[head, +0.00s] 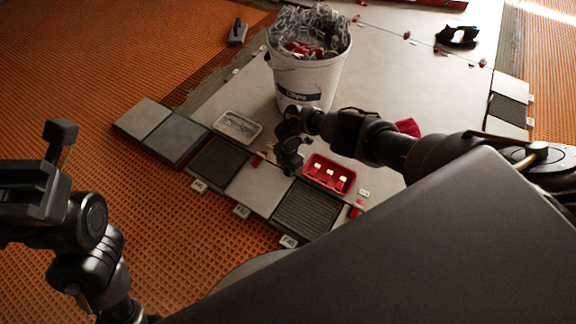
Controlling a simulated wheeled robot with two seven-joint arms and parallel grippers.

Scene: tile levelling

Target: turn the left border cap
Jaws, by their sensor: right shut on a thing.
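Another red cap (355,209) stands farther right along that border.
A white bucket (305,82) full of grey clips stands behind my right gripper. A red tray (329,175) with white-topped pieces lies to its right, and a shallow pale tray (237,127) to its left.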

